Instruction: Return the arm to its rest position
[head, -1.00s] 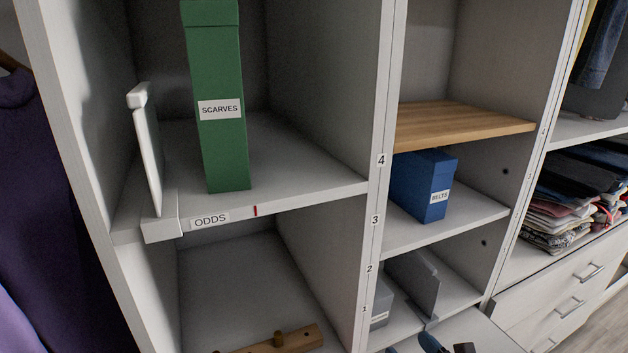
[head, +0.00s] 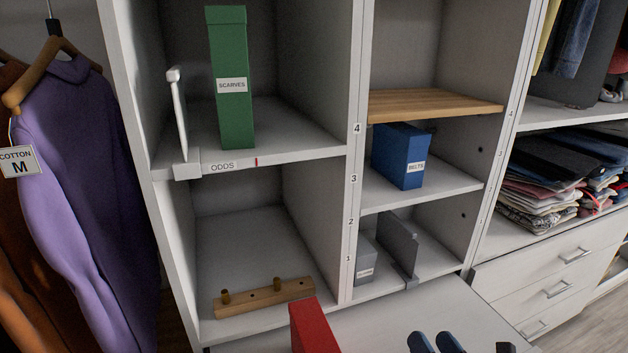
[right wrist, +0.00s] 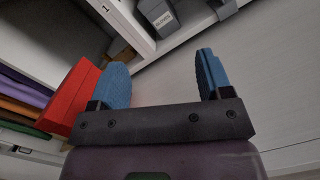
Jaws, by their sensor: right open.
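My right gripper (head: 436,343) shows at the bottom edge of the head view, with two blue fingertips apart. In the right wrist view, my right gripper (right wrist: 165,85) is open and nothing sits between its blue fingers. It is in front of the lower shelving, over a pale flat surface. My left gripper is in neither view.
A green SCARVES box (head: 232,90) stands beside a white divider (head: 178,115) on the ODDS shelf. A blue BELTS box (head: 400,155) stands under a wooden shelf (head: 430,103). A wooden peg rail (head: 262,297) lies below. A red item (head: 312,328) is near my gripper.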

